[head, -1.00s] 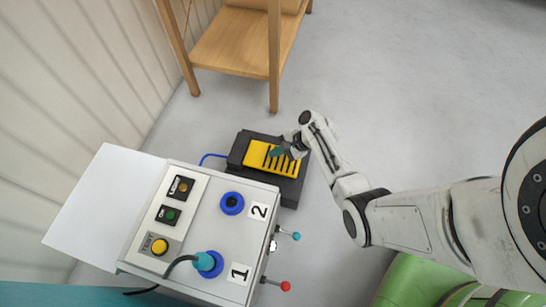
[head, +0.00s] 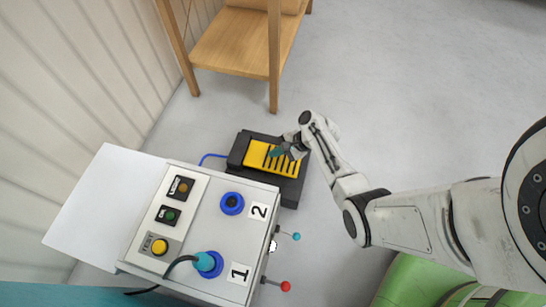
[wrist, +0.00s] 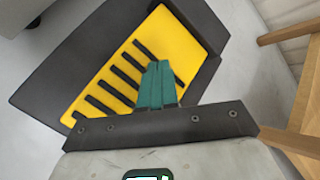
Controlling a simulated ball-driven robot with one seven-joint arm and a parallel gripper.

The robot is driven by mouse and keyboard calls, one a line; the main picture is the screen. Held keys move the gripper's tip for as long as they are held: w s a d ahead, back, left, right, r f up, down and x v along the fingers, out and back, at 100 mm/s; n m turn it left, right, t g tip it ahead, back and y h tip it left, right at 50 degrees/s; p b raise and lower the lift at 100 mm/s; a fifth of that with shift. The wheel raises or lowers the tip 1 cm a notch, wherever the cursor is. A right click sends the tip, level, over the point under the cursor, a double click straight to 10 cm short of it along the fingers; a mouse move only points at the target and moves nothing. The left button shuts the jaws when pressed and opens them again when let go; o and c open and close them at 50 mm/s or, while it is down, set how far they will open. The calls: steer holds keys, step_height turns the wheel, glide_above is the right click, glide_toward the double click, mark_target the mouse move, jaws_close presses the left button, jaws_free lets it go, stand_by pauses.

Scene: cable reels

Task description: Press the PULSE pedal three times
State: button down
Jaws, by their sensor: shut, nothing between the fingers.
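The pedal (head: 254,152) is a yellow plate with black ribs in a black housing on the floor, beside the control box. In the wrist view the yellow pedal plate (wrist: 117,75) fills the upper left. My gripper (head: 277,152) is over the pedal, its teal fingers shut with nothing between them. In the wrist view the fingertips (wrist: 158,66) lie over the ribbed plate. I cannot tell whether they touch it or whether the plate is pressed down. No PULSE label is readable.
A control box (head: 215,182) with buttons, blue sockets and side levers stands close to the pedal. A blue cable (head: 209,156) runs from the pedal's left. A wooden shelf (head: 232,45) stands behind. Green equipment (head: 418,282) is at lower right. Floor to the upper right is clear.

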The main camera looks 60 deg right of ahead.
stand_by(0.5)
steer(key=shift+f, duration=0.4)
steer(key=shift+f+b, duration=1.25)
stand_by(1.2)
steer(key=shift+r, duration=0.15)
steer(key=shift+r+p, duration=1.55)
steer(key=shift+p, duration=0.25)
step_height(320, 180, up, 5)
steer(key=p, duration=0.5)
stand_by(2.0)
